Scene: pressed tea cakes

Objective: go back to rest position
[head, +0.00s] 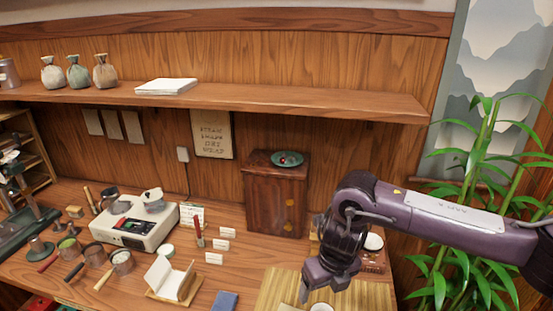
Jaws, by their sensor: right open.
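My right arm comes in from the right edge. My right gripper (318,288) hangs at its end, tilted down over the front of the counter near the bamboo mat (270,291). Its jaws are open and I see nothing held between them. A small white round cup (321,307) shows just below it, partly cut off by the frame edge. My left gripper is not in the head view.
A dark wooden box (277,202) bearing a green dish (287,158) stands behind my right gripper. A white scale-like device (134,224) and several handled tools stand at left. A shelf (230,97) runs above. A leafy plant (480,200) stands at right, behind my arm.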

